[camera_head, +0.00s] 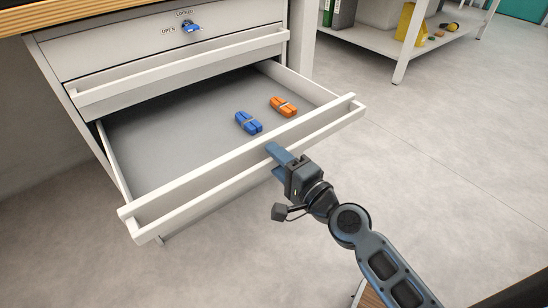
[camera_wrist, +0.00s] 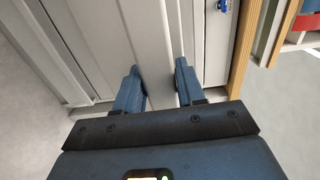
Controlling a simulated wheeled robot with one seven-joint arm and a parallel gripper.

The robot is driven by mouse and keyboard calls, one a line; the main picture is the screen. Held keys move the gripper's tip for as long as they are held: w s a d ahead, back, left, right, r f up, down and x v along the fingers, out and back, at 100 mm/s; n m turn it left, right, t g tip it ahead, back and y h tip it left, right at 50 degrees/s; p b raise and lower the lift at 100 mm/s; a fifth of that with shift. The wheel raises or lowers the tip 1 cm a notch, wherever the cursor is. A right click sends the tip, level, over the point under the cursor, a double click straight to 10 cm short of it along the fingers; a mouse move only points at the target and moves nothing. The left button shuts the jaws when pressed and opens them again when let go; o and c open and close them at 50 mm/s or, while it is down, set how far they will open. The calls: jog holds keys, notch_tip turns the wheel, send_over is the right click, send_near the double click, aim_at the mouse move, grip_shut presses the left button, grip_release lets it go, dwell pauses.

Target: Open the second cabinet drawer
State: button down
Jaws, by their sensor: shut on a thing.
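The second cabinet drawer (camera_head: 170,158) is pulled well out below the closed top drawer (camera_head: 175,65). Its long white handle bar (camera_head: 215,172) runs along the front edge. My gripper (camera_head: 278,160) is at the right part of this handle, with its blue fingers around the bar. In the wrist view my gripper's two blue fingers (camera_wrist: 158,88) stand on either side of the pale handle bar (camera_wrist: 152,40) and are shut on it. A blue object (camera_head: 248,122) and an orange object (camera_head: 283,106) lie inside the open drawer.
The top drawer has a blue key (camera_head: 191,28) in its lock, between the OPEN and LOCKED marks. A wooden tabletop (camera_head: 70,12) lies above the cabinet. A white shelf (camera_head: 385,42) with several items stands at the back right. The floor (camera_head: 440,150) right of the drawer is clear.

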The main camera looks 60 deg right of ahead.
jog(key=c, duration=0.8)
grip_release()
jog(key=shift+o, duration=0.2)
jog(key=b+v, duration=0.3)
jog(key=v, duration=0.4)
jog(key=shift+s, duration=0.35)
jog(key=shift+a, duration=0.1)
